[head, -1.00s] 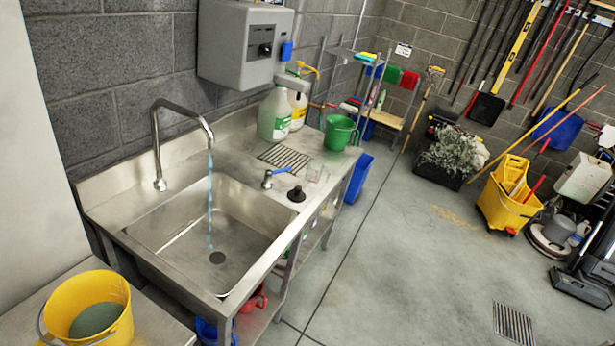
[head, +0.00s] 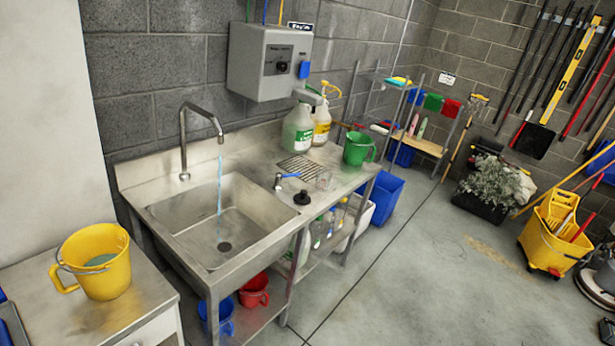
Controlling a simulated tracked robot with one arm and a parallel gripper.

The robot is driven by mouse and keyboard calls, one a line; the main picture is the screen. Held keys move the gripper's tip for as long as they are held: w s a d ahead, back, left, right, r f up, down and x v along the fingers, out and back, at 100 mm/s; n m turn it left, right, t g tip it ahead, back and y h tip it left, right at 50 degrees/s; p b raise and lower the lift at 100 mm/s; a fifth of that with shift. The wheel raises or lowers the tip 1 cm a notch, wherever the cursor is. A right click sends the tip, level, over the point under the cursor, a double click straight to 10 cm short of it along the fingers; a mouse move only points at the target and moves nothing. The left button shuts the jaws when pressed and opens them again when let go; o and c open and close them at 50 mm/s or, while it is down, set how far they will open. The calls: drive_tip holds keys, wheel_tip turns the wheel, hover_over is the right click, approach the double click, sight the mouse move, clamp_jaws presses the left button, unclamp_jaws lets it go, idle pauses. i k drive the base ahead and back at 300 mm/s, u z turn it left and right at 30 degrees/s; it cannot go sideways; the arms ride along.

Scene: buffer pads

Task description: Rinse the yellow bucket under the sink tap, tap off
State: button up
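The yellow bucket (head: 101,272) stands upright on the metal side table at the lower left, with something greenish inside it. The steel sink basin (head: 190,235) is to its right, empty of objects. The curved tap (head: 184,135) rises at the back of the sink, and a thin stream of water (head: 219,198) runs from its spout down towards the drain. A blue lever (head: 286,177) sits on the counter right of the basin. My gripper is not in view.
The side table (head: 145,297) has bare room around the bucket. A black plug (head: 302,197), a clear glass, a green jug (head: 359,147) and two large bottles stand on the counter. Blue and red buckets sit below. A yellow mop bucket (head: 552,240) stands right; the middle floor is clear.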

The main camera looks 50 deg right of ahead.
sight(279, 177)
drive_tip(key=z, duration=1.85)
drive_tip(key=i, duration=3.3)
drive_tip(key=u, duration=1.9)
